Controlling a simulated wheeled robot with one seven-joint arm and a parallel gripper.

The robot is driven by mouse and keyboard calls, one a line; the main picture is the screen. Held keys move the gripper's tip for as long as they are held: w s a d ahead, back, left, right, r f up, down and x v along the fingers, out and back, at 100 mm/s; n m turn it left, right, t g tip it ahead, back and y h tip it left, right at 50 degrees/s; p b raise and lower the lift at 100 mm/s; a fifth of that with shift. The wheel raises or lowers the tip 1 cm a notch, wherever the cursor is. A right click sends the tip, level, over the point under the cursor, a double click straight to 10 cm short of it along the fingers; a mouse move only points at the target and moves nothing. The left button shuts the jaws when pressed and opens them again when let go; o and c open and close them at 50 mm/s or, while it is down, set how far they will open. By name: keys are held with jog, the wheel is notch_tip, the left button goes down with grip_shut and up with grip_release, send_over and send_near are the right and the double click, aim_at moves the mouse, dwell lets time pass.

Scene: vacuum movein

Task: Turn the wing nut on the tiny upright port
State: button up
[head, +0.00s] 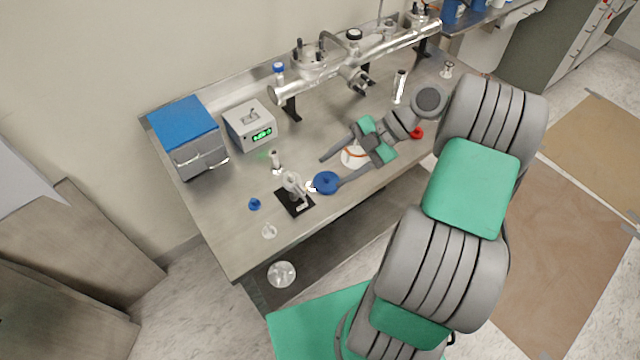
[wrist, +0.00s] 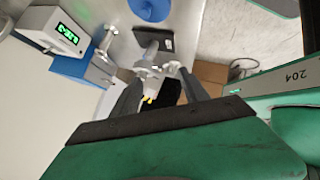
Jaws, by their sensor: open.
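A small metal fitting (head: 291,182) stands on a black base plate (head: 283,199) near the bench's front left edge. It looks like the tiny upright port with its clamp. A small pale part (head: 311,186) sticks out at its right side; I cannot tell whether this is the wing nut. My gripper (head: 331,173) is open and empty, low over the bench, its fingers pointing left towards the fitting, apart from it in the head view. In the wrist view a pale metal fitting (wrist: 150,72) shows between the fingers (wrist: 159,78); contact cannot be told.
A blue disc (head: 326,182) lies beside the near finger. A short metal tube (head: 276,161) stands behind the fitting. A grey box with a green display (head: 249,128) and a blue-topped box (head: 184,122) are at the left. A metal manifold (head: 330,75) spans the back.

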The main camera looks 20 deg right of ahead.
aim_at(311, 186)
jog(key=x, duration=0.5)
jog(key=shift+a+f, duration=0.25)
jog(key=shift+a, duration=0.05)
jog(key=shift+w+p, duration=0.1)
jog(key=shift+p, duration=0.2)
grip_shut()
